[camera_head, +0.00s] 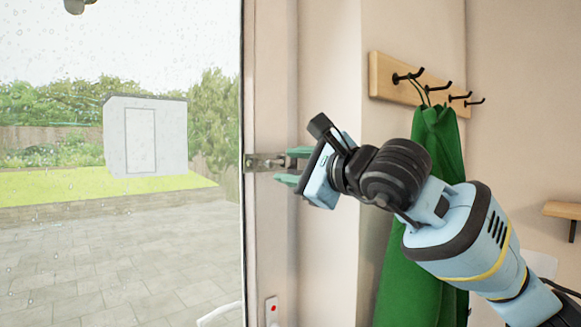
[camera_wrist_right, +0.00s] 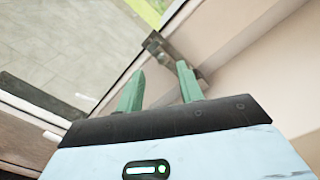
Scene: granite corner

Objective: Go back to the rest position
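My right gripper (camera_head: 285,166) reaches in from the right at the edge of the glass door or window. Its two green fingers are apart, with nothing held between them. The right wrist view also shows the open fingers (camera_wrist_right: 161,68). A metal latch (camera_head: 262,162) on the frame lies just beyond the fingertips. It also shows in the right wrist view (camera_wrist_right: 154,43); I cannot tell whether a finger touches it. My left gripper is in neither view.
A wooden rack (camera_head: 385,77) with black hooks is on the wall at the right, and a green garment (camera_head: 437,140) hangs from it behind my right arm. A small wooden shelf (camera_head: 562,209) is at the far right. A switch with a red light (camera_head: 272,309) sits below the latch.

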